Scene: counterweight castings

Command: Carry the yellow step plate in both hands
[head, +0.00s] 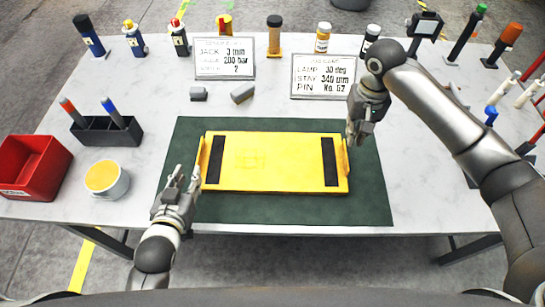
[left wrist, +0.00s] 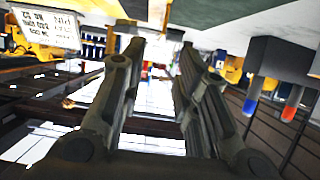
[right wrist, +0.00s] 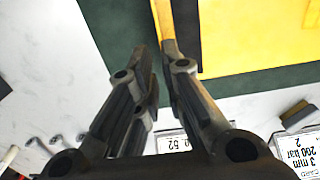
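The yellow step plate (head: 265,162) lies flat on a dark green mat (head: 290,209) on the table. It has a black strip near each end and a raised yellow lug at its left (head: 200,160) and right (head: 346,158) ends. My left gripper (head: 186,176) is open beside the left end; its spread fingers also show in the left wrist view (left wrist: 158,45). My right gripper (head: 357,138) is open above the right end. In the right wrist view the right lug (right wrist: 164,22) shows in line with the gap between the open fingers (right wrist: 160,65). Contact is unclear.
A red bin (head: 30,165), a round tub with a yellow top (head: 106,179) and a dark pen holder (head: 106,132) stand at the left. Two signs (head: 224,58) (head: 322,76), bottles and tools line the back. Small grey blocks (head: 242,93) lie behind the mat.

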